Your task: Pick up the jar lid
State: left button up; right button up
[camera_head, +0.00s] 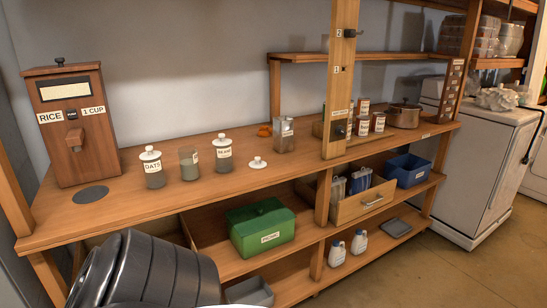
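A white jar lid (257,163) with a small round knob lies knob-up on the wooden counter (130,207), apart from the jars. To its left stands a labelled glass jar (224,156) with a white lid on. Further left is a lidless glass jar (189,166) with dark contents, then the OATS jar (153,170) with its white lid on. Neither of my grippers shows in the head view.
A wooden RICE dispenser (73,125) stands at the counter's left end. A clear container (284,136) and an orange item (264,130) stand behind the lid. A wooden post (341,80) rises to its right. The counter in front of the lid is clear.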

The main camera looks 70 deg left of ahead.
aim_at(258, 163)
jog(key=u, duration=0.85)
jog(key=i, duration=1.45)
jog(key=u, duration=1.35)
